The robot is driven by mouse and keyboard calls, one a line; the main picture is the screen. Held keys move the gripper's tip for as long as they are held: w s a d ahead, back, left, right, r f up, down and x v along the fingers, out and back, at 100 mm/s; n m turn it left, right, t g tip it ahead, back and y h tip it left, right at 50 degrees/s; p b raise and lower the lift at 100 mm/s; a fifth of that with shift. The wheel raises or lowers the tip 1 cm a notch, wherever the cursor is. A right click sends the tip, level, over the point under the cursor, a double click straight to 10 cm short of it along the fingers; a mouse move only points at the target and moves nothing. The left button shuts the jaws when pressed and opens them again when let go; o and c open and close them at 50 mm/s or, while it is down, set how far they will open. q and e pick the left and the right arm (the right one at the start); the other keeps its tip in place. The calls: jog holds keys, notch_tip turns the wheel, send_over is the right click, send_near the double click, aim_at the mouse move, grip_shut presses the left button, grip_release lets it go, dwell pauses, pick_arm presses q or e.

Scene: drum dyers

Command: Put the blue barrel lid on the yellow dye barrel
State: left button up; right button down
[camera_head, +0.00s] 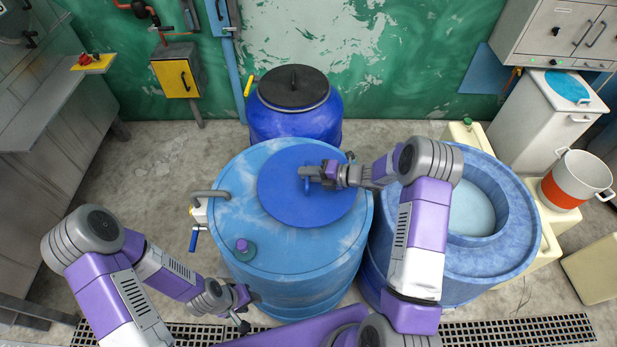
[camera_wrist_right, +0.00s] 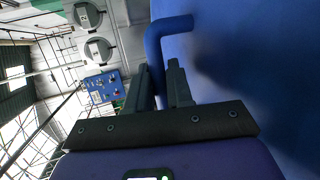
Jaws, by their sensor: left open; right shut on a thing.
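The round blue barrel lid (camera_head: 290,212) is over the top of the middle light-blue barrel (camera_head: 300,265). I cannot tell if it rests there or hovers slightly. My right gripper (camera_head: 308,174) is shut on the lid's handle (camera_head: 308,187). In the right wrist view, my right gripper (camera_wrist_right: 163,80) has its fingers around the bent blue handle (camera_wrist_right: 154,55), with the lid (camera_wrist_right: 255,70) filling the right side. No yellow dye shows; any opening under the lid is hidden. My left gripper (camera_head: 243,306) is open and empty, low at the middle barrel's front left.
A blue open barrel (camera_head: 520,235) with pale contents stands at right, partly behind my right arm. A dark-blue barrel with a black lid (camera_head: 293,88) stands behind. A tap with a blue lever (camera_head: 194,237) sticks out left of the middle barrel. The floor at left is clear.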

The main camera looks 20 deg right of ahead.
jog(key=shift+w+f, duration=0.1)
jog(key=shift+f, duration=0.8)
jog(key=c, duration=1)
grip_release()
jog(key=shift+f, duration=0.1)
jog(key=shift+d+r, duration=0.25)
jog(key=shift+d, duration=0.05)
jog(key=v, duration=1.1)
jog(key=shift+s+d+r, duration=0.1)
jog(key=shift+s, duration=0.25)
